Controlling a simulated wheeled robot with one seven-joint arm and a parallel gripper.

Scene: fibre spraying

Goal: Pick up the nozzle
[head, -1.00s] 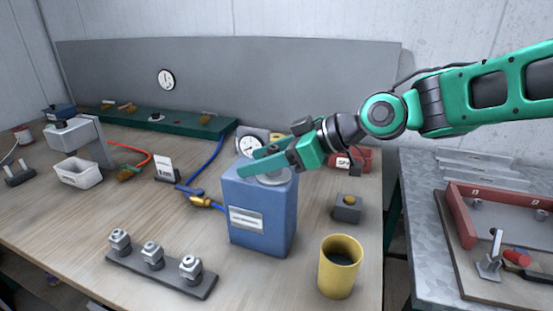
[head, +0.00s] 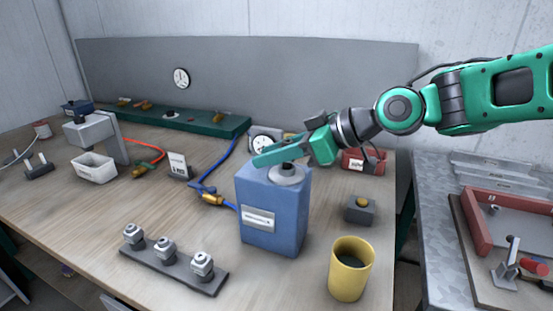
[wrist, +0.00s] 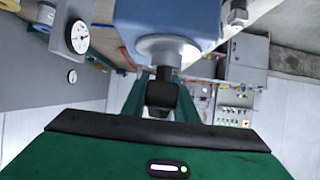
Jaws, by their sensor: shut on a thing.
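Several grey metal pieces that look like nozzles (head: 165,249) stand upright in a row on a dark strip at the front left of the bench. My gripper (head: 275,155) is well away from them, over the top of the blue container (head: 268,215). In the wrist view its green fingers (wrist: 160,98) are shut on a dark knob-like piece (wrist: 162,92) at a pale round cap (wrist: 166,48) of the container. The cap also shows under the fingers in the head view (head: 288,175). I cannot tell whether the cap is seated or slightly lifted.
A yellow cup (head: 350,275) stands front right of the container, with a small grey block (head: 360,214) behind it. A gauge (head: 265,141) and a red box (head: 365,163) stand behind. A blue hose (head: 215,178) runs left of the container.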

